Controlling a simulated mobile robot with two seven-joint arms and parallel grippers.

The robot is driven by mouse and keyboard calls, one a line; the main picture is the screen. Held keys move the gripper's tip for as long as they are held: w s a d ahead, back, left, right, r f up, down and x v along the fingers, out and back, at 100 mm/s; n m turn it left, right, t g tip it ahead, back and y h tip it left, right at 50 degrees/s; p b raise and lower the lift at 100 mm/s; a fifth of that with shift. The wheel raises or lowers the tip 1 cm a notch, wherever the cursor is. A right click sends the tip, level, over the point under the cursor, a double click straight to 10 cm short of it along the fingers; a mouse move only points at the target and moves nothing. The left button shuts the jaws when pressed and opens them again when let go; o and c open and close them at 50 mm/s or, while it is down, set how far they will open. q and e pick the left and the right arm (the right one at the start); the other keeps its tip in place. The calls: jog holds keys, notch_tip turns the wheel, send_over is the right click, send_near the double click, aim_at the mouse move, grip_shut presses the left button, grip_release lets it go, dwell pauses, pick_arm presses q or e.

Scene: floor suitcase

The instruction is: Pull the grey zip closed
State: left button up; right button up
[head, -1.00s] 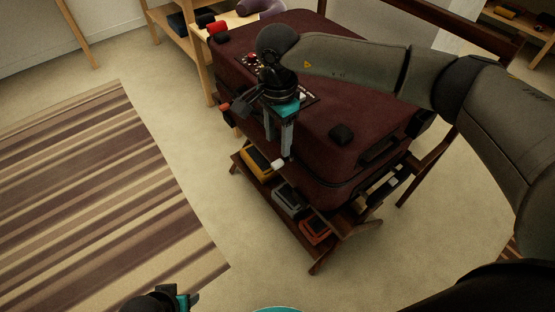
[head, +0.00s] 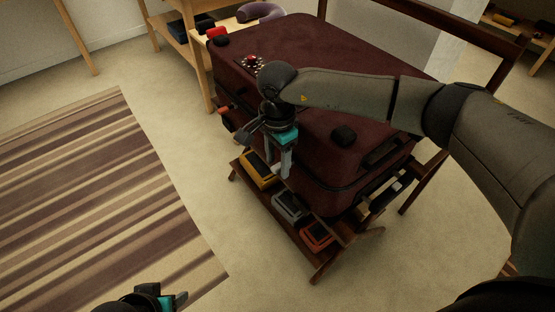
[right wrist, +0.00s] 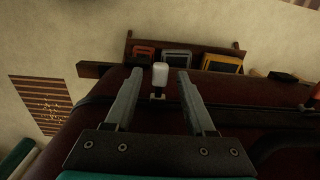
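The dark red suitcase (head: 350,65) lies on a wooden rack, and its side also shows in the right wrist view (right wrist: 230,118). The pale grey zip pull (right wrist: 160,75) stands on a small dark slider at the suitcase's edge. My right gripper (head: 279,170) points down at the suitcase's near side. In the right wrist view it is open, with one finger on each side of the pull and gaps between. In the head view the pull is hidden by the fingers. My left gripper (head: 178,300) is partly cut off at the bottom left, away from the suitcase.
The rack's lower shelf holds a yellow item (head: 259,170), a grey one (head: 290,207) and an orange one (head: 317,235) below the gripper. A striped rug (head: 90,210) lies on clear floor at left.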

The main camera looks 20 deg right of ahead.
grip_shut()
dwell(1.3)
